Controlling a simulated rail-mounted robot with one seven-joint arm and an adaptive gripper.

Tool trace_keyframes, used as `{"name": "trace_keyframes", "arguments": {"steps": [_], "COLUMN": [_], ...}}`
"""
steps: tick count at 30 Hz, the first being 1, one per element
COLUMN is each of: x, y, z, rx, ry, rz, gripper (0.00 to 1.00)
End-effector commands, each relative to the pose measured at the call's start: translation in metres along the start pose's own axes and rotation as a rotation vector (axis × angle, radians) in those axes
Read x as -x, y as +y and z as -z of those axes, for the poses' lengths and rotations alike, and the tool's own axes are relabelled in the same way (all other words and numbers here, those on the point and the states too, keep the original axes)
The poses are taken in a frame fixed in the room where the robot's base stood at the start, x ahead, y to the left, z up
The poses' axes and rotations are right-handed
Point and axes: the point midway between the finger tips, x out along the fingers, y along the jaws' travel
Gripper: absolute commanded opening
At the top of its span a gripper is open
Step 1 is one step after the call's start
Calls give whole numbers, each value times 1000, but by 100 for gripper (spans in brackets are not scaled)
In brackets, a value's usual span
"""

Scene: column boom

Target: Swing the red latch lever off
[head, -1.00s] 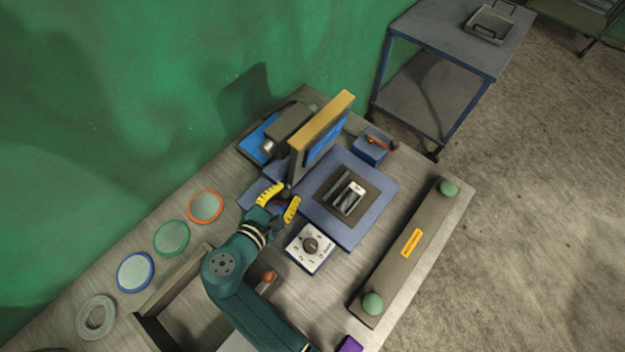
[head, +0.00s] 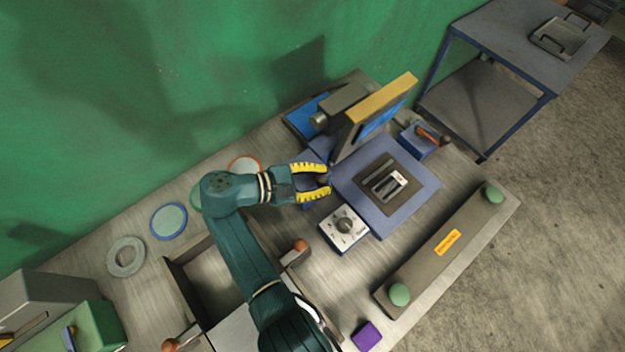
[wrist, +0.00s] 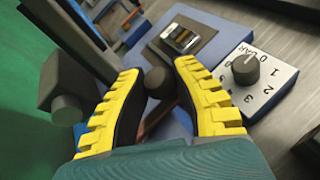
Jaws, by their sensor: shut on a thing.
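The red latch lever (wrist: 158,119) shows in the wrist view as a reddish bar between my fingers, with a dark round knob (wrist: 158,82) at its end. My gripper (head: 325,181) has its yellow fingers on either side of this knob and is shut on it. In the head view the knob (head: 322,180) shows between the fingertips, and the bar is mostly hidden by the fingers. The lever sits beside the blue fixture plate (head: 424,195), close to the upright yellow-topped panel (head: 384,101).
A white dial box (head: 343,229) stands just below my gripper. A blue block with an orange-red lever (head: 427,133) stands beyond the panel. A grey bar with green knobs (head: 445,246) lies along the right edge. An open bin (head: 215,279) is at the left.

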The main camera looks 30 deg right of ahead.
Motion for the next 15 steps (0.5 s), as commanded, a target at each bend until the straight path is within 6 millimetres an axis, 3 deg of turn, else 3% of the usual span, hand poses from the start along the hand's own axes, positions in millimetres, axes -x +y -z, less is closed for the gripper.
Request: {"name": "trace_keyframes", "arguments": {"steps": [11, 12, 15], "x": [-2, -2, -1], "y": [-1, -1, -1], "z": [0, 0, 0], "rx": [-1, -1, -1], "ry": [-2, -1, -1], "rz": [6, 6, 6], "gripper": [0, 36, 55]}}
